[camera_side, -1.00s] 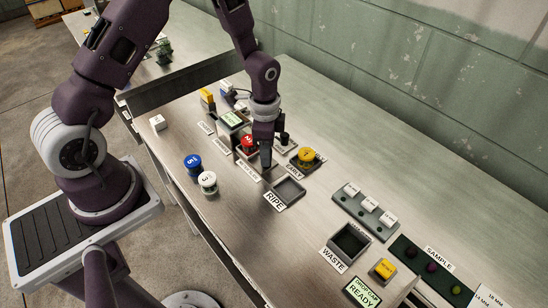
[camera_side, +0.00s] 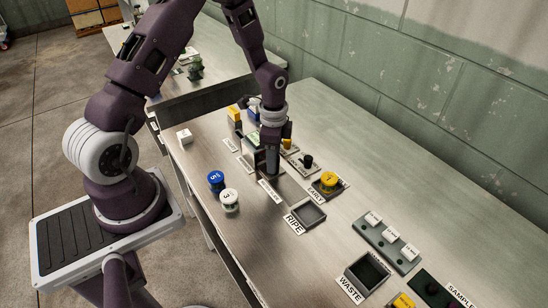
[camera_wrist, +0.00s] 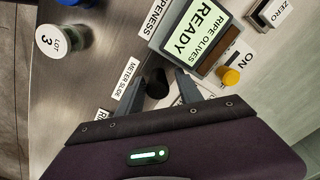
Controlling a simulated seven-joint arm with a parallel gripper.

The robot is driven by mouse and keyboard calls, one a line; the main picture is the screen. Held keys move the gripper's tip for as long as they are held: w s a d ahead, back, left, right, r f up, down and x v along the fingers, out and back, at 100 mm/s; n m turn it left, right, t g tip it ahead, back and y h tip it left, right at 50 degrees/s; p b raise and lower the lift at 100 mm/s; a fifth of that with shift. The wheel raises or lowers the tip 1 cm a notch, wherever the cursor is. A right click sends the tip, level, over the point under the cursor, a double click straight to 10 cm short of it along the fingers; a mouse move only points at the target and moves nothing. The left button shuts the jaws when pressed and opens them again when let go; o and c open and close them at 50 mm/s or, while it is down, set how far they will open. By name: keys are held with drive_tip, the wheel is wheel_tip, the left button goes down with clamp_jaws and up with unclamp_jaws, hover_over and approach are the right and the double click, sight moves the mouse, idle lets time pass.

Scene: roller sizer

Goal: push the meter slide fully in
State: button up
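The meter slide label (camera_wrist: 125,85) shows in the wrist view, and its label also shows in the side view (camera_side: 270,190). A black knob (camera_wrist: 157,84), which seems to belong to the meter slide, stands beside that label. My gripper (camera_wrist: 161,77) is low over it, with its two grey fingers apart and the knob between them. I see a gap on the right finger's side; contact on the left is unclear. In the side view my gripper (camera_side: 271,172) points down behind the meter slide label and hides most of the slide, so its depth cannot be told.
A display (camera_wrist: 190,35) reads "RIPE OLIVES READY", near a yellow knob (camera_wrist: 231,75). The RIPE tray (camera_side: 308,212) and a yellow-lidded jar (camera_side: 328,182) at EARLY stand right of my gripper. Blue-lidded (camera_side: 216,180) and white-lidded (camera_side: 229,198) jars stand left on clear table.

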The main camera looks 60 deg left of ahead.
wheel_tip(320, 180, up, 7)
drive_tip(key=shift+r, duration=0.1)
idle(0.3)
drive_tip(key=s+d+r+n+t+y, duration=0.1)
drive_tip(key=s+d+r+n, duration=0.15)
drive_tip(key=r, duration=0.55)
drive_tip(key=s+d+r+n+t, duration=0.1)
drive_tip(key=s+d+r+n, duration=0.2)
drive_tip(key=r, duration=0.5)
drive_tip(key=s+d+r+n+t, duration=0.1)
drive_tip(key=s+d+r, duration=0.1)
drive_tip(key=s, duration=0.5)
drive_tip(key=s+d+r+n+t+h, duration=0.1)
drive_tip(key=s+d+r+n+t, duration=0.1)
drive_tip(key=s, duration=0.6)
wheel_tip(320, 180, up, 2)
drive_tip(key=shift+s+d+r+t, duration=0.2)
drive_tip(key=shift+d+r+t, duration=0.1)
drive_tip(key=shift+d, duration=0.3)
drive_tip(key=shift+n, duration=0.25)
